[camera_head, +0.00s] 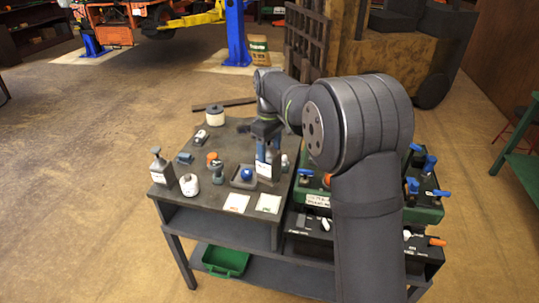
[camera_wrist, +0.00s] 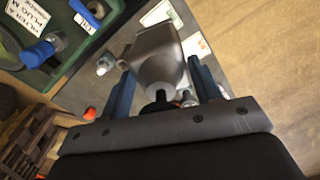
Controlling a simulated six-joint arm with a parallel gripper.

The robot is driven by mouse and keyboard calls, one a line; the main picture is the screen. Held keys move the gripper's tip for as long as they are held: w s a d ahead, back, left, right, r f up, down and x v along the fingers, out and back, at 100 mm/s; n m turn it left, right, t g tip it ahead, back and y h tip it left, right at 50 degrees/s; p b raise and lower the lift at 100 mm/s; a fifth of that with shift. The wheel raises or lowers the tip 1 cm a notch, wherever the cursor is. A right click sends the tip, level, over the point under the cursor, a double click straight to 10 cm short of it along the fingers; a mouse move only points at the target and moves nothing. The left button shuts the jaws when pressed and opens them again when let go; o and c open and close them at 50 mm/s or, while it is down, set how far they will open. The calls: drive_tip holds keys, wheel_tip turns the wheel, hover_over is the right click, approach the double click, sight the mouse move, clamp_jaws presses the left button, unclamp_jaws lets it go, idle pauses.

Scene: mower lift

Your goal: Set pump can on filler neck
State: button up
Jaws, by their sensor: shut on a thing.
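My gripper (camera_head: 268,150) points down over the right part of the dark workbench. Its blue fingers (camera_wrist: 160,92) are shut on a grey can (camera_wrist: 158,55) with a narrow dark neck. In the head view this held can (camera_head: 267,172) carries a white label and is close to the bench top. I cannot tell whether it touches the bench. A second grey can with a pump top (camera_head: 159,168) and a white label stands upright at the bench's left front corner. I cannot make out a filler neck for certain.
The bench (camera_head: 228,212) also holds a white jar (camera_head: 189,185), an orange-topped item (camera_head: 212,158), a tray with a blue item (camera_head: 244,177), a white roll (camera_head: 214,116) and two cards (camera_head: 236,203). A green case with blue handles (camera_head: 428,207) stands at the right.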

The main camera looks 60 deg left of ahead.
drive_tip(key=shift+r, duration=2.4)
drive_tip(key=w+d+f+m, duration=0.1)
drive_tip(key=w+d+m, duration=0.4)
drive_tip(key=w, duration=0.4)
drive_tip(key=w+d+f+m, duration=0.1)
drive_tip(key=w+d+m, duration=0.4)
drive_tip(key=w, duration=0.4)
drive_tip(key=w+d+f+m, duration=0.1)
drive_tip(key=w+d+m, duration=0.45)
drive_tip(key=w, duration=0.35)
drive_tip(key=shift+n, duration=0.45)
drive_tip(key=shift+w+f, duration=0.15)
drive_tip(key=shift+f, duration=2.4)
drive_tip(key=shift+f, duration=0.85)
